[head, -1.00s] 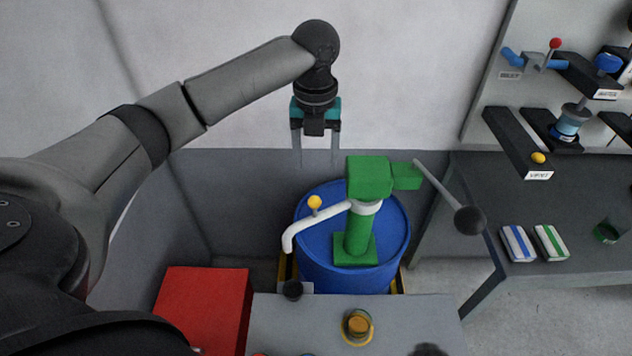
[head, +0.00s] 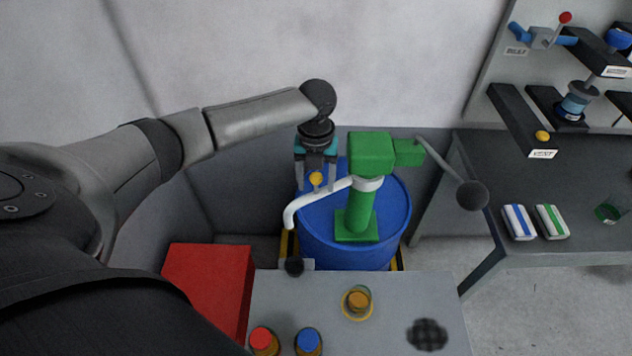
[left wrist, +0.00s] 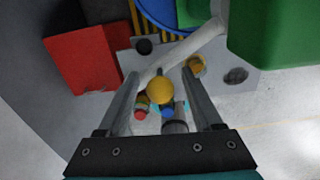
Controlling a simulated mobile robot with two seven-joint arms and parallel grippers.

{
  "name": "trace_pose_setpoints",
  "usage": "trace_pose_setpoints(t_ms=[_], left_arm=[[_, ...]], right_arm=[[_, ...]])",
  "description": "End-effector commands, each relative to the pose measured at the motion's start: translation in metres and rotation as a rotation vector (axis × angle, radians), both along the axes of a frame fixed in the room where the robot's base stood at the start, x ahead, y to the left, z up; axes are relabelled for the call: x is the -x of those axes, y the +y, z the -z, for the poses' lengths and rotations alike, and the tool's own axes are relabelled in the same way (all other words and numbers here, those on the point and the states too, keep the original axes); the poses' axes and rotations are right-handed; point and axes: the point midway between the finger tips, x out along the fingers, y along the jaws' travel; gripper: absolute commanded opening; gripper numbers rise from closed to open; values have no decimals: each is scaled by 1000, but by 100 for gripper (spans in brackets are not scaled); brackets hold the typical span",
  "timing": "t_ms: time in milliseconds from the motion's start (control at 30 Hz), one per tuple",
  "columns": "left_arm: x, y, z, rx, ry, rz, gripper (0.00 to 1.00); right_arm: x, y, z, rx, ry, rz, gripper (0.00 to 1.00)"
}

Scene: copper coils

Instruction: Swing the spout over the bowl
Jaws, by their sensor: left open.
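The white curved spout (head: 318,201) comes out of the green pump (head: 370,155) and points left, its bent end hanging by the drum's left edge. A yellow knob (head: 316,178) stands on it. My left gripper (head: 317,187) is open and pointing down at the knob. In the left wrist view the knob (left wrist: 160,91) shows between the two open fingers (left wrist: 160,75), with no clear contact. The spout (left wrist: 185,50) runs below it there. I cannot tell which thing is the bowl; a small dark round thing (head: 294,267) sits below the spout's end. My right gripper is out of view.
The pump stands on a blue drum (head: 400,215), its lever reaching right to a black ball (head: 472,195). A red box (head: 208,285) is at left. A grey table (head: 400,290) in front holds an amber jar (head: 358,302), two capped containers and a dark mesh disc (head: 428,334).

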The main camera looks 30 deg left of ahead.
Motion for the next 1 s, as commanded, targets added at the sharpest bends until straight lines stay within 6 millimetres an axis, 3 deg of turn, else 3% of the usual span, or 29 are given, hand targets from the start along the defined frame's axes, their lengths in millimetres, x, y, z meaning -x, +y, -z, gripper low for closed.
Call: trace_pose_setpoints(t_ms=[367,900,1000], left_arm=[[0,0,6,0,0,1,67],[0,0,6,0,-1,0,6],[0,0,6,0,-1,0,0]], right_arm=[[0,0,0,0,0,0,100],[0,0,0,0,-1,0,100],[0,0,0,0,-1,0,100]])
